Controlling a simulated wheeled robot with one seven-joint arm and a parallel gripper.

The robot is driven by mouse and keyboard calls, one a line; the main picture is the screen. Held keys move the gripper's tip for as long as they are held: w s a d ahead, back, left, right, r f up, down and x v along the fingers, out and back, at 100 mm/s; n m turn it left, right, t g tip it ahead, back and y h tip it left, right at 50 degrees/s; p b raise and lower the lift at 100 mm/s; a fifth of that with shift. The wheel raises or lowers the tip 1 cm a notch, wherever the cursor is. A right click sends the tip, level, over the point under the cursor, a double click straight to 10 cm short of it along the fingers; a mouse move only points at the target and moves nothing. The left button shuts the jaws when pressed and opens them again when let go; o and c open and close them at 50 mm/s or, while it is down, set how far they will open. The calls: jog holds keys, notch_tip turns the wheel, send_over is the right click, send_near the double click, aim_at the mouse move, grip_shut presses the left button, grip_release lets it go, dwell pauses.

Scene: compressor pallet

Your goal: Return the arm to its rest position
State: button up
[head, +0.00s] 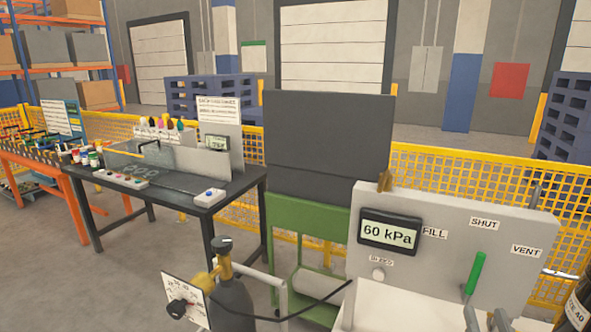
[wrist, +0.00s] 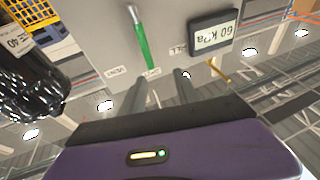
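My gripper (wrist: 160,80) shows in the wrist view with its two grey fingers apart and nothing between them. The purple body behind them carries a small lit indicator. The fingers point towards the grey panel (wrist: 90,35), which appears upside down, and no contact is visible. In the head view, two grey prongs at the bottom edge, below the green lever (head: 475,275), look like my fingertips (head: 486,318). The lever stands nearly upright below the SHUT label and also shows in the wrist view (wrist: 139,40). The rest of my arm is out of view.
The panel's display (head: 389,233) reads 60 kPa. A dark cylinder (head: 575,310) stands at the lower right. A gas bottle (head: 232,302) with a hose stands left of the panel. A black workbench (head: 160,205), a green stand (head: 300,222) and yellow fencing (head: 445,172) lie beyond.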

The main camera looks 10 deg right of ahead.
jog(key=s+a+f+n+g+y, duration=0.1)
jog(key=s+a+f+y, duration=0.1)
jog(key=s+a, duration=0.4)
jog(key=s+a+f+n+g+y, duration=0.1)
jog(key=s+a+f, duration=0.4)
jog(key=s, duration=0.8)
jog(key=s+a+f+n+g+y, duration=0.2)
jog(key=s+a+f+g+y, duration=0.1)
jog(key=s+a, duration=0.4)
jog(key=s+y, duration=0.1)
jog(key=s, duration=0.2)
jog(key=shift+f, duration=0.2)
